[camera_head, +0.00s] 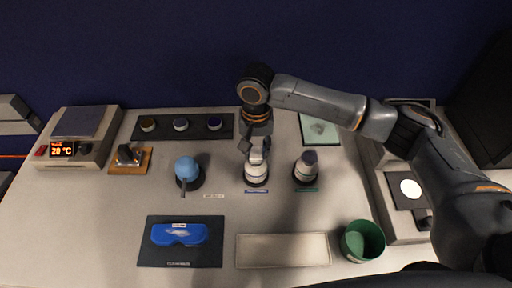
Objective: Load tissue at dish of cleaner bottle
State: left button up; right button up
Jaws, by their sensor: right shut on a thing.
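My right gripper (256,147) comes down from above onto the top of a white bottle (256,174) with a blue label in front. It is shut on a small pale thing at the bottle's top, which looks like the tissue; its outline is hard to tell from the bottle's top. The fingers partly hide the bottle's dish. A second white bottle (306,168) with a grey top and a green label stands upright to the right, apart from the gripper. A blue tissue pack (180,234) lies on a dark mat (152,255) at the front left. My left gripper is not in view.
A blue blower bulb (187,170) stands left of the bottles. A dark rack (198,126) with several round items is behind it. A heater-like unit (92,138) is far left. An empty pale tray (283,250) and a green bin (362,241) are in front.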

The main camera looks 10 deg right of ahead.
aim_at(256, 152)
jog(key=shift+f, duration=0.65)
dwell(0.3)
jog(key=shift+r, duration=0.1)
dwell(0.3)
notch_tip(256, 152, up, 5)
jog(key=p, duration=0.6)
jog(key=shift+p, duration=0.35)
jog(key=shift+r+p, duration=0.5)
jog(key=shift+r, duration=0.45)
